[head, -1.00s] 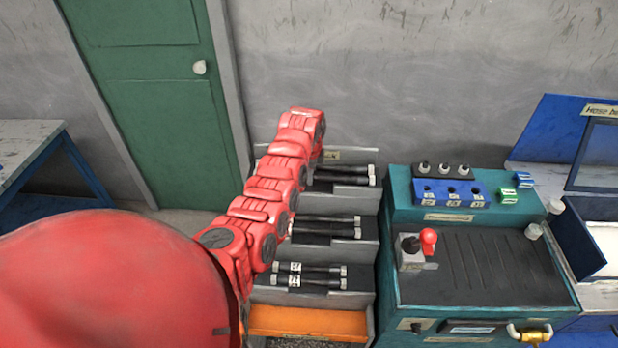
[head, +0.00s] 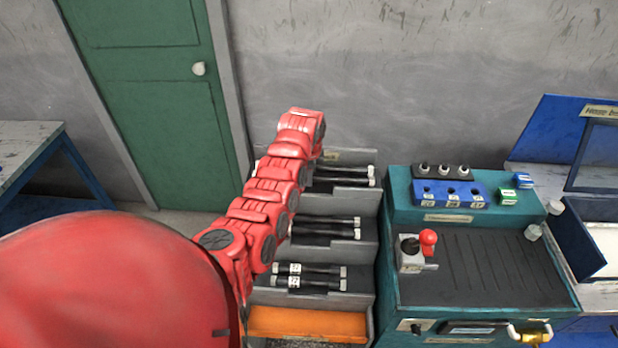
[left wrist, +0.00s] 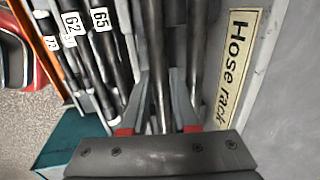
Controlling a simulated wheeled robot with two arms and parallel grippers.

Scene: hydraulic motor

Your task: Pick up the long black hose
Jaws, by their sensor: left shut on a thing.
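Black hoses with light metal ends lie in pairs on the stepped grey rack (head: 368,230). The top-tier hoses (head: 345,177) are partly covered by my left arm, which reaches over the rack from the left. My left gripper (left wrist: 161,85) shows in the left wrist view, with its fingers on either side of a black hose (left wrist: 155,45). It is shut on that hose, near the "Hose rack" label (left wrist: 237,60). In the head view the fingers are hidden by my arm. My right gripper is not in view.
Another black hose (left wrist: 198,45) lies close beside the held one. Number-tagged hoses (left wrist: 104,45) lie on lower tiers. A teal bench (head: 412,290) with a red-knobbed lever (head: 428,238) stands right of the rack. The wall is behind.

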